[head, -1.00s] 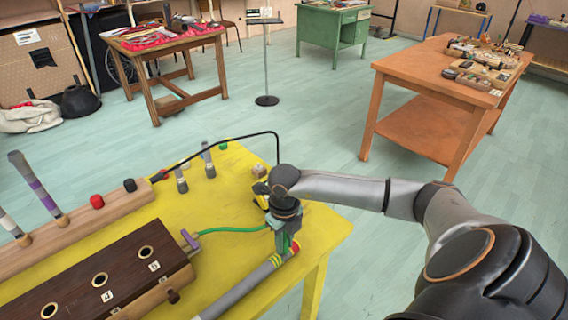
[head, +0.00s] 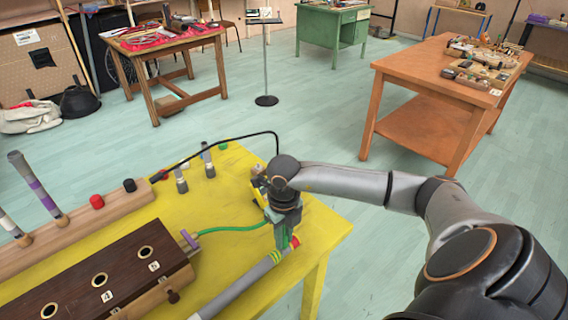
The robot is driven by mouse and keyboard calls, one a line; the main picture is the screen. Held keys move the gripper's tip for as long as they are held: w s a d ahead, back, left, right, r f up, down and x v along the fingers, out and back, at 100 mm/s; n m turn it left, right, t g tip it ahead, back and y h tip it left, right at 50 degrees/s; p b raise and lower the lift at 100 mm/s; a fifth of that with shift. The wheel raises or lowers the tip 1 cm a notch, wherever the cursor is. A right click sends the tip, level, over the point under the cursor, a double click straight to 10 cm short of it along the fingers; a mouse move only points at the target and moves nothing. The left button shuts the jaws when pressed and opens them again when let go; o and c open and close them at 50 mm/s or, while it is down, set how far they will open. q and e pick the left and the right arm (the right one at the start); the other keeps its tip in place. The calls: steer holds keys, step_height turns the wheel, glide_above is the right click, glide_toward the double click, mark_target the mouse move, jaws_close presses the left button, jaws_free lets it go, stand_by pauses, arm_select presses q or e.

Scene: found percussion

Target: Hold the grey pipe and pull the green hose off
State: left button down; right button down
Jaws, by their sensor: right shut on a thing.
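The grey pipe (head: 240,286) lies slanted near the front edge of the yellow table, with a red end (head: 295,242) at its upper right. The green hose (head: 232,229) runs from a purple fitting (head: 190,239) on the dark wooden box to my right gripper (head: 284,238). My right gripper points down beside the pipe's red end and is shut on the green hose, with green showing between its fingers. The gripper hides where the hose ends, so I cannot tell whether it still joins the pipe. My left gripper is out of view.
The dark wooden box (head: 78,285) with round holes stands at the left of the yellow table (head: 225,180). Behind it is a wooden rail (head: 75,228) with upright tubes and knobs. A black cable (head: 235,137) arches behind my right gripper. The table's right corner is clear.

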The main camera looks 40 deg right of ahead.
mark_target(285, 233)
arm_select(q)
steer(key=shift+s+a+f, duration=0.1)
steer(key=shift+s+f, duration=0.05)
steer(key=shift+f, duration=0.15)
arm_select(e)
steer(key=shift+d+r, duration=0.1)
steer(key=shift+r, duration=0.1)
steer(key=shift+r, duration=1.35)
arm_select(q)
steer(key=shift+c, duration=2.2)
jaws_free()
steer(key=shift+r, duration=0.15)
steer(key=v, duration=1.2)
arm_select(e)
steer(key=shift+s, duration=0.1)
